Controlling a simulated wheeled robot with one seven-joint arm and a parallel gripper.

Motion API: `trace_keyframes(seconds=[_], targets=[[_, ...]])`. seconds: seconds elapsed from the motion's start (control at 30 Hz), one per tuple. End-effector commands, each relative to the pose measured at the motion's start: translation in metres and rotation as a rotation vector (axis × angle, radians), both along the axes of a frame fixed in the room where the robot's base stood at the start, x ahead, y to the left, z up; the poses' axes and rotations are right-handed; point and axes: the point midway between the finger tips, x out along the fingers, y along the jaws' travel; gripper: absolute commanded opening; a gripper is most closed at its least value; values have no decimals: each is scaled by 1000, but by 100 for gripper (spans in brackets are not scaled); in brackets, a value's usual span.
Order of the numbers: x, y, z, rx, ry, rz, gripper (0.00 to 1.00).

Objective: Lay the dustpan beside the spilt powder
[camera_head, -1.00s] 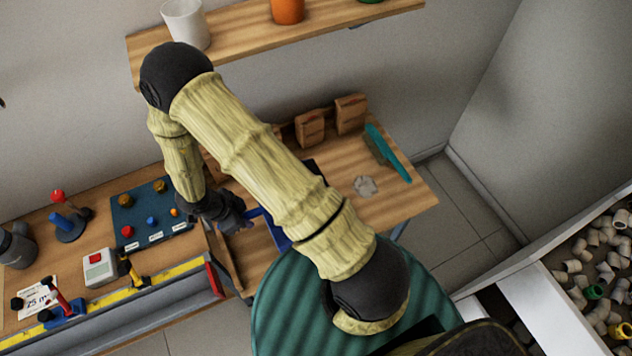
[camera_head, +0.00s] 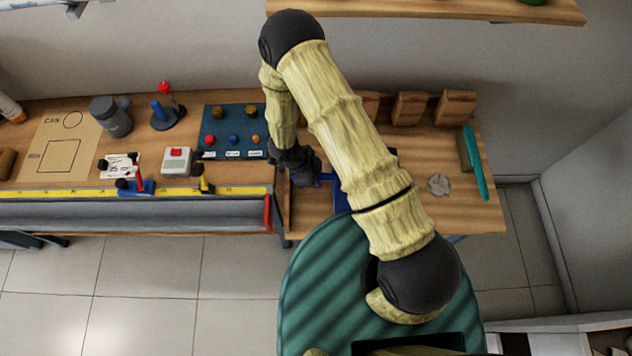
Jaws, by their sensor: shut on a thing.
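The spilt powder (camera_head: 438,184) is a small pale grey patch on the right part of the wooden bench. The dustpan (camera_head: 341,201) is blue and mostly hidden behind my arm; its handle points left. My dark gripper (camera_head: 316,179) is shut on that handle, left of the powder. The visible part of the dustpan is apart from the powder in the picture. I cannot tell whether it touches the bench.
A teal brush (camera_head: 475,163) lies right of the powder near the bench's right end. Brown bags (camera_head: 455,107) stand along the back. A blue mat (camera_head: 222,116) with knobs lies left of my gripper. Bare wood surrounds the powder. A shelf (camera_head: 440,8) hangs above.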

Motion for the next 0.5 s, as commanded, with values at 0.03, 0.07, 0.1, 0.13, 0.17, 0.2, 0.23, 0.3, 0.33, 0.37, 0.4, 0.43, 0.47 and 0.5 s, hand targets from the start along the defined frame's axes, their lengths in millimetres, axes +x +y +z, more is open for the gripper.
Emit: trace_keyframes(seconds=[0.03, 0.07, 0.1, 0.13, 0.17, 0.2, 0.23, 0.3, 0.33, 0.37, 0.4, 0.43, 0.47, 0.5], targets=[[0, 0, 0, -1, 0, 0, 0], [0, 0, -1, -1, 0, 0, 0], [0, 0, -3, -2, 1, 1, 0], [0, 0, -6, -2, 1, 1, 0], [0, 0, -9, -2, 1, 2, 0], [-1, -1, -14, -2, 2, 2, 0], [-1, -1, -18, -3, 3, 3, 0], [-1, 0, -27, -3, 2, 2, 0], [-1, 0, -30, -2, 2, 1, 0], [-1, 0, -34, -2, 2, 1, 0], [0, 0, -37, -2, 0, 1, 0], [0, 0, -39, -2, 0, 1, 0], [0, -1, -40, -2, 0, 0, 0], [0, -1, -41, -1, 0, 0, 0]])
